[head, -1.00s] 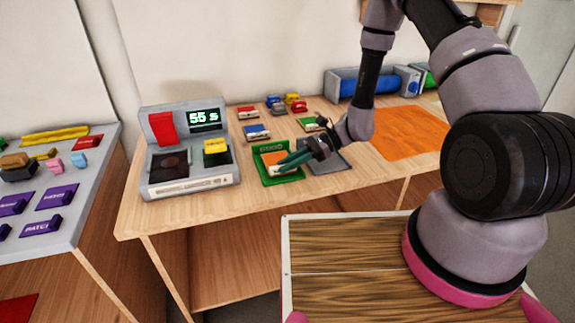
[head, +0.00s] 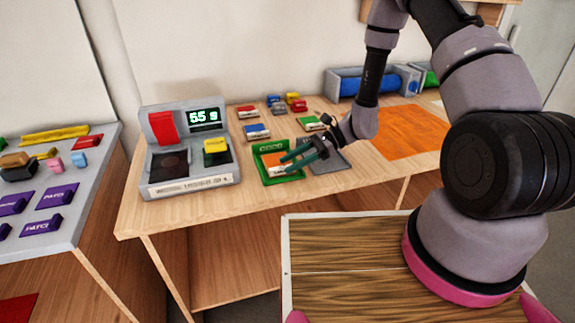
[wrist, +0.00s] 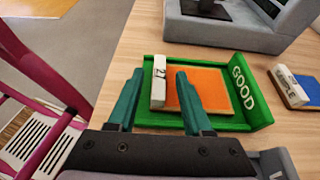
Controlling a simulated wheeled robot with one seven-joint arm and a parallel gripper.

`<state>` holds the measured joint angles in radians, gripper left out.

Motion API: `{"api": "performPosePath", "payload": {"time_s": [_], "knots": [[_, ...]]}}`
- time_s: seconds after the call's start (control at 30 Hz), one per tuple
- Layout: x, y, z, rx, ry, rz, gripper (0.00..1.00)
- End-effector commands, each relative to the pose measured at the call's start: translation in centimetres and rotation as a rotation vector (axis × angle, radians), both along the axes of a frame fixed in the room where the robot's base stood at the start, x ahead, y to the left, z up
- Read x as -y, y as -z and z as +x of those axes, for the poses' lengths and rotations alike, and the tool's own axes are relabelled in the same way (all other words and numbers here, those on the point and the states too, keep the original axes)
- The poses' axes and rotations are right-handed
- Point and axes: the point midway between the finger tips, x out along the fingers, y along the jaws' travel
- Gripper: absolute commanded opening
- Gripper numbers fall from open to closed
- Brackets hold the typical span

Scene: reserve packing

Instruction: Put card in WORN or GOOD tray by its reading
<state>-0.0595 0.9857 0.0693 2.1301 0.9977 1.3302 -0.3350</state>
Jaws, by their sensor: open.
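The green GOOD tray (head: 264,149) stands on the wooden table, right of the grey reading machine. An orange card with a white numbered edge block (wrist: 159,80) lies inside this tray, its orange face (wrist: 208,88) up. My gripper (head: 290,163) is over the tray with its teal fingers apart; in the wrist view the fingers (wrist: 155,92) straddle part of the card and block. I cannot tell whether they touch it. A grey tray (head: 328,165) lies right of the GOOD tray, partly hidden by my gripper; its label is not visible.
The reading machine (head: 190,180) shows 55 s or 5.5 g on its display (head: 204,118). Several cards lie behind the trays, including a blue one marked SAMPLE (wrist: 291,86). An orange mat (head: 410,133) lies to the right. A side bench (head: 75,220) with purple blocks stands left.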

Motion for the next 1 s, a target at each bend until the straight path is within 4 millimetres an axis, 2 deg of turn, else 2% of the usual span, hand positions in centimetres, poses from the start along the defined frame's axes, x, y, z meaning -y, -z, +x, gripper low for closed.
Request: {"api": "performPosePath", "payload": {"time_s": [0.2,0.4,0.6,0.8,0.87,0.97,1.0], "knots": [[4.3,-1.8,1.3,0.003,0.006,-0.001,0.50],[7.7,-3.2,2.3,0.003,0.002,-0.001,0.50],[9.2,-3.9,2.6,0.002,0.001,-0.001,0.50],[9.5,-4.4,2.7,0.011,-0.007,-0.006,0.50],[9.6,-5.3,2.8,0.033,-0.020,-0.016,0.50],[10.1,-8.1,2.7,0.107,-0.065,-0.056,0.50],[10.3,-9.5,2.6,0.147,-0.090,-0.079,0.50]]}}
